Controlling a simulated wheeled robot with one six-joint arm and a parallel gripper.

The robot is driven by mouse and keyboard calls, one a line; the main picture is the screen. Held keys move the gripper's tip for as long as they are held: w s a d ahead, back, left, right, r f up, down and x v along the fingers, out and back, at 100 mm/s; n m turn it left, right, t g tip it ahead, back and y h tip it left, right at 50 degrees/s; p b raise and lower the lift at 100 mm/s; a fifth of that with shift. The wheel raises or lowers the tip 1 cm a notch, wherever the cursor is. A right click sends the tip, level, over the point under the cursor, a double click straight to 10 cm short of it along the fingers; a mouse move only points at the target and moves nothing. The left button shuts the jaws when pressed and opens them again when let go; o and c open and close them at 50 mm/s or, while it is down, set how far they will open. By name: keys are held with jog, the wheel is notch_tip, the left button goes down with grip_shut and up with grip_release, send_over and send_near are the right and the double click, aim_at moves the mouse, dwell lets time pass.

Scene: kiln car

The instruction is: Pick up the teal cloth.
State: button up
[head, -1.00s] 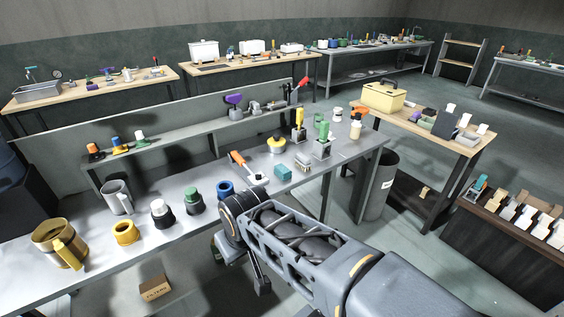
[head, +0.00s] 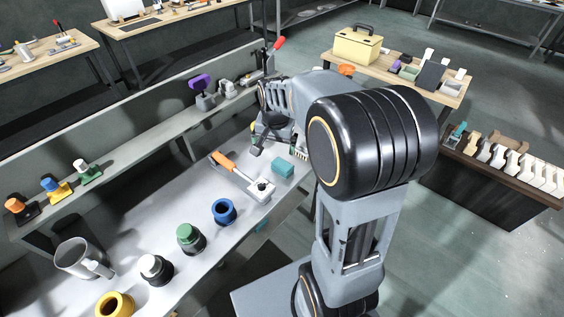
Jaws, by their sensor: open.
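A small teal block-shaped thing (head: 283,168) lies on the grey workbench (head: 205,175), near its front edge. It looks like the folded teal cloth, but its texture is too small to tell. My gripper (head: 278,152) is open with nothing seen between its fingers. It points down just behind the teal thing in the picture, and I cannot tell its height above the bench. Part of the bench behind my wrist is hidden by my arm.
An orange-handled tool (head: 235,170) lies just left of the teal thing. Blue (head: 224,211) and green (head: 190,237) round pieces stand further left. A raised shelf (head: 140,165) runs along the back with a purple-topped piece (head: 202,86). A yellow box (head: 356,46) is on another table.

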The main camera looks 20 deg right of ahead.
jog(key=w+d+f+m+g+p, duration=0.1)
jog(key=w+d+f+m+p, duration=0.1)
jog(key=w+d+f+m, duration=0.4)
jog(key=p, duration=0.1)
send_over(282, 164)
jog(key=shift+n, duration=0.4)
notch_tip(282, 164, down, 8)
jog(key=shift+r, duration=0.2)
jog(key=shift+s+f+p, duration=0.1)
jog(key=shift+f+p, duration=0.85)
jog(key=shift+f, duration=2.15)
jog(key=shift+c, duration=0.5)
jog(key=c, duration=0.6)
jog(key=shift+c, duration=0.2)
jog(key=shift+r, duration=0.15)
